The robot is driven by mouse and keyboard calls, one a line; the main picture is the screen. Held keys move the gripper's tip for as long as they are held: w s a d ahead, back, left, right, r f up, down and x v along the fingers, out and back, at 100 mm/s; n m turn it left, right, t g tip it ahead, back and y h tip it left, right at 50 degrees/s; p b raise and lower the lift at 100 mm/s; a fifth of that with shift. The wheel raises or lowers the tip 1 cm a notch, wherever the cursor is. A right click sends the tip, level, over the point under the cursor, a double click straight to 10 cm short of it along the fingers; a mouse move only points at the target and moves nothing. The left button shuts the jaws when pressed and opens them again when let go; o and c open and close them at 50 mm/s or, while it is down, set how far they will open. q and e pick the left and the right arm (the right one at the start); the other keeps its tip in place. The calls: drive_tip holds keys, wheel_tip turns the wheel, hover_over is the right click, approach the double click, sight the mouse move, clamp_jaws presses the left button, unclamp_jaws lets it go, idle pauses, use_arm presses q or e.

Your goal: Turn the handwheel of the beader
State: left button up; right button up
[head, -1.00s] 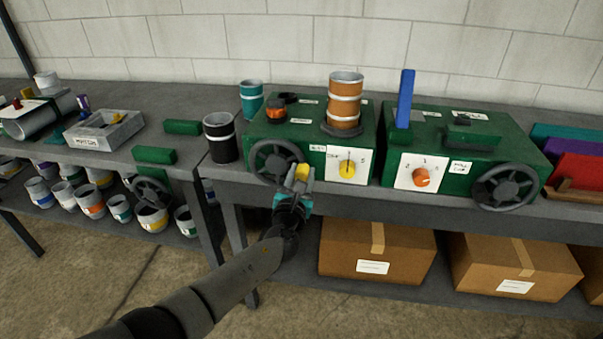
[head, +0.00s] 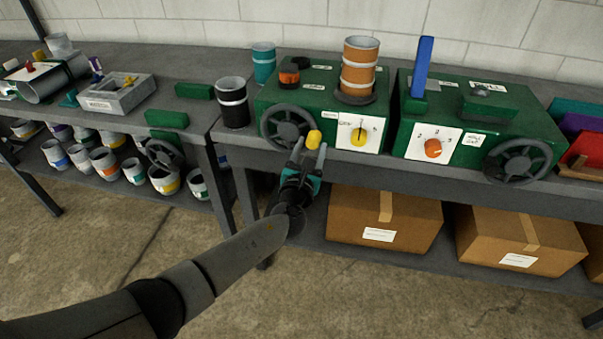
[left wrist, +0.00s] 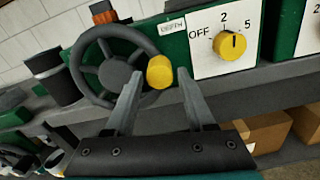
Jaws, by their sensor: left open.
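A green machine with a dark handwheel (head: 287,128) on its front stands on the bench; I cannot read its label well enough to say it is the beader. The handwheel also shows in the left wrist view (left wrist: 112,65). A yellow handle knob (head: 314,139) sticks out at the wheel's lower right rim. My left gripper (head: 309,151) is open and empty just below the knob. In the left wrist view the knob (left wrist: 160,72) appears between the fingertips, beyond them; I see no grip on it. My right gripper is not in view.
The machine has a yellow dial (head: 358,136) right of the wheel and an orange banded duct (head: 360,66) on top. A second green machine with its own handwheel (head: 520,160) stands to the right. A black cup (head: 232,102) is left. Boxes (head: 385,222) sit below.

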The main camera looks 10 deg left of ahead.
use_arm(q)
drive_tip(key=s+p, duration=0.2)
drive_tip(key=s, duration=1)
drive_tip(key=shift+s+a, duration=0.2)
drive_tip(key=shift+s, duration=0.05)
drive_tip(key=s+a+f+n+g+y, duration=0.1)
drive_tip(key=s+a+f+n+g, duration=0.3)
drive_tip(key=f, duration=0.6)
drive_tip(key=s+a+f+n+g+b, duration=0.1)
drive_tip(key=s+a+f+n+g, duration=0.1)
drive_tip(key=s+f+n, duration=0.55)
drive_tip(key=s+a+f+n+g+y, duration=0.1)
drive_tip(key=s+a+f+n+g, duration=0.2)
drive_tip(key=f, duration=0.8)
drive_tip(key=s+f+n+g, duration=0.2)
drive_tip(key=s+f+n, duration=0.3)
drive_tip(key=s, duration=0.5)
drive_tip(key=s+f+n+g+h+b, duration=0.1)
drive_tip(key=s+f+n+g, duration=0.2)
drive_tip(key=s+n, duration=0.6)
drive_tip(key=s+f+n+g, duration=0.3)
drive_tip(key=s+f+n, duration=0.4)
drive_tip(key=s, duration=0.4)
drive_tip(key=shift+f+b, duration=0.3)
